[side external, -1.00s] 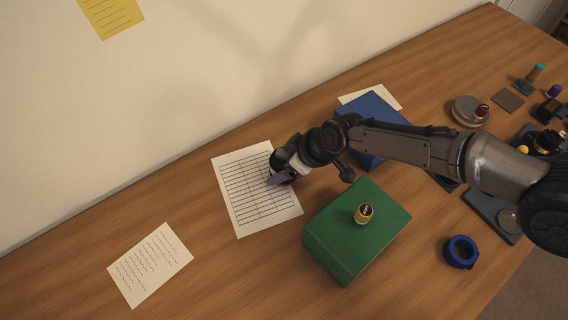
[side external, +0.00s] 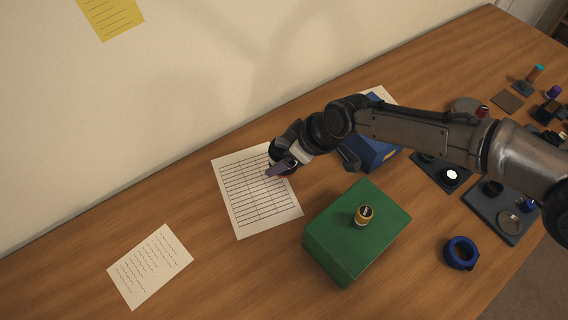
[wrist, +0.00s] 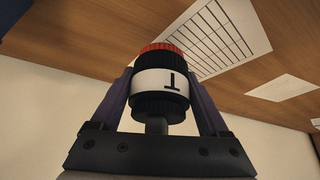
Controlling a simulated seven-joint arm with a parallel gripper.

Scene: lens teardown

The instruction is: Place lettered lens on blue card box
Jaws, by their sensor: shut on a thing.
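My gripper (wrist: 160,92) is shut on the lettered lens (wrist: 162,82), a black barrel with a white band bearing a dark letter and a red ring at its far end. The blue card box (side external: 372,152) stands right of my gripper, partly covered by my arm. Its near side shows a small yellow mark.
A green box (side external: 340,235) with a yellow-banded cylinder (side external: 364,214) on top stands in front. A blue ring (side external: 461,252) and dark trays (side external: 490,218) with small parts lie to the right. A lined sheet (side external: 238,200) and a written sheet (side external: 150,265) lie on the table.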

